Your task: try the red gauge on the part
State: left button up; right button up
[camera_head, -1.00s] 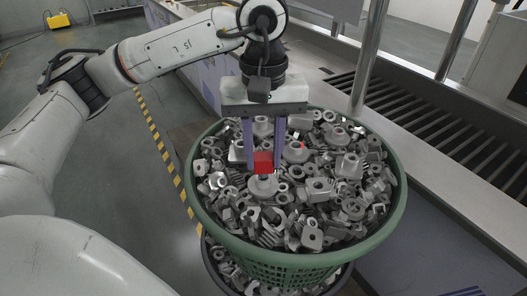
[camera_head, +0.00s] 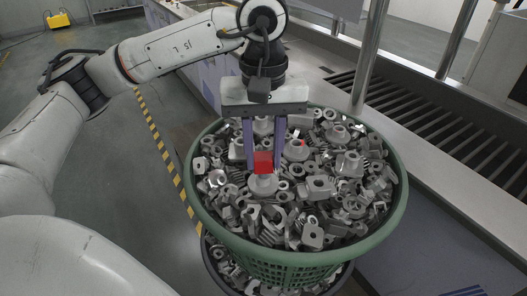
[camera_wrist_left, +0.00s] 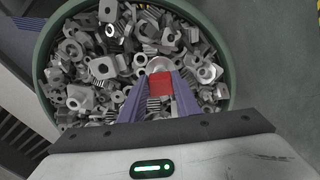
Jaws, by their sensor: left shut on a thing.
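My left gripper (camera_head: 264,163) is shut on the red gauge (camera_head: 263,162), a small red block between its two purple fingers. In the left wrist view the red gauge (camera_wrist_left: 161,88) also sits between the fingertips. Right below the gauge is a round grey flanged part (camera_head: 263,185) in the heap; its middle is hidden behind the gauge. I cannot tell whether the gauge touches it. Another flanged part (camera_head: 297,151) with a small red mark lies to the right. My right gripper does not show.
A green basket (camera_head: 398,205) full of loose grey metal parts holds the heap. A metal bench with a slotted grate (camera_head: 420,115) and upright posts (camera_head: 369,55) stands to the right.

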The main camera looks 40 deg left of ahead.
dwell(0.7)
pick_arm(q)
jog(key=shift+r+p, duration=0.85)
jog(key=shift+r, duration=0.65)
jog(key=shift+f+b, duration=1.05)
jog(key=shift+f, duration=0.1)
jog(key=shift+f+b, duration=0.4)
jog(key=shift+f, duration=0.05)
jog(key=shift+r, duration=0.2)
dwell(0.3)
jog(key=shift+r+p, duration=0.95)
jog(key=shift+r, duration=0.45)
